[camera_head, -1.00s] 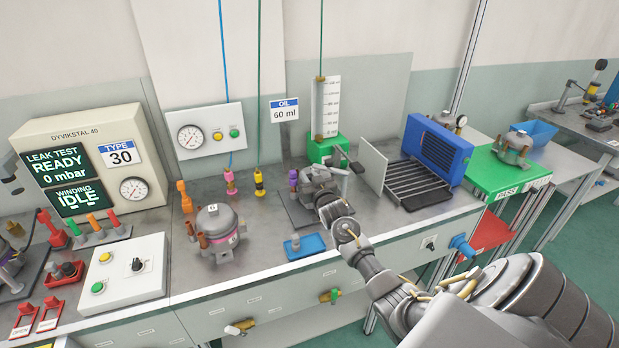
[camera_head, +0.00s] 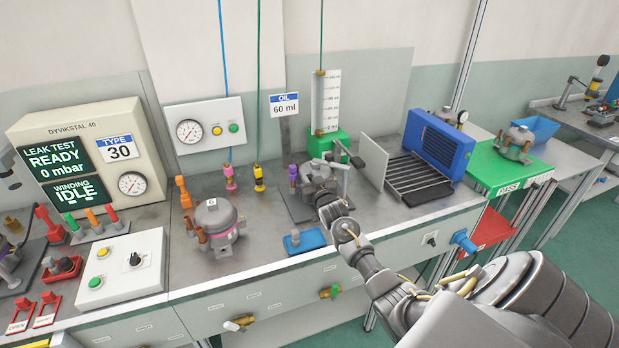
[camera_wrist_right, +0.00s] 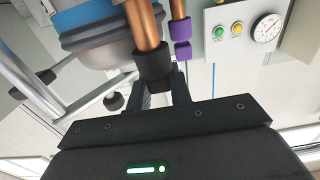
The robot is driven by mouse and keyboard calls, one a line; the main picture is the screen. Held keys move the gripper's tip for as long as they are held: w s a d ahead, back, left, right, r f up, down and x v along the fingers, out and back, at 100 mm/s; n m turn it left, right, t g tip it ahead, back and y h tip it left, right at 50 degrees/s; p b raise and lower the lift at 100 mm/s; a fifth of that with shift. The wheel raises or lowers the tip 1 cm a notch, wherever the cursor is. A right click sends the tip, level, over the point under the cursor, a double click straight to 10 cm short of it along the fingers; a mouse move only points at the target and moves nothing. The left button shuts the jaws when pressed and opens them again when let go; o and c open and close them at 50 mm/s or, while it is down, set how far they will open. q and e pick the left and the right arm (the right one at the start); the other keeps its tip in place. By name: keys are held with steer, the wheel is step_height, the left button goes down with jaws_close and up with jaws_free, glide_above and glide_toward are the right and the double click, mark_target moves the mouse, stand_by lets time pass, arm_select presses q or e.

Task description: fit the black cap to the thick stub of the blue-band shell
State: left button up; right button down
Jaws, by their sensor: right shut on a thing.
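The blue-band shell (camera_head: 318,174) stands on a dark plate at the middle of the bench; its blue band (camera_wrist_right: 88,14) shows in the right wrist view. Its thick copper stub (camera_wrist_right: 143,22) runs into the black cap (camera_wrist_right: 153,64), which sits at the stub's end; how deep it is seated I cannot tell. My right gripper (camera_wrist_right: 163,92) is shut on the black cap; in the head view the wrist hides the fingertips. A thinner copper tube beside the stub carries a purple cap (camera_wrist_right: 181,41), also visible in the head view (camera_head: 293,172). My left gripper is not in view.
A small blue tray (camera_head: 304,241) lies in front of the shell. Another shell (camera_head: 217,222) marked G stands to the left. A grey upright panel (camera_head: 372,162) and a black rack (camera_head: 418,178) stand to the right. Two hoses hang behind, with pink (camera_head: 230,176) and yellow (camera_head: 259,178) couplings.

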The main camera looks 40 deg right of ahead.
stand_by(0.3)
steer(key=c, duration=1.2)
jaws_free()
steer(key=shift+s+f, duration=0.1)
steer(key=b+v, duration=0.2)
steer(key=v, duration=0.8)
steer(key=shift+s+a, duration=0.15)
steer(key=shift+s, duration=0.1)
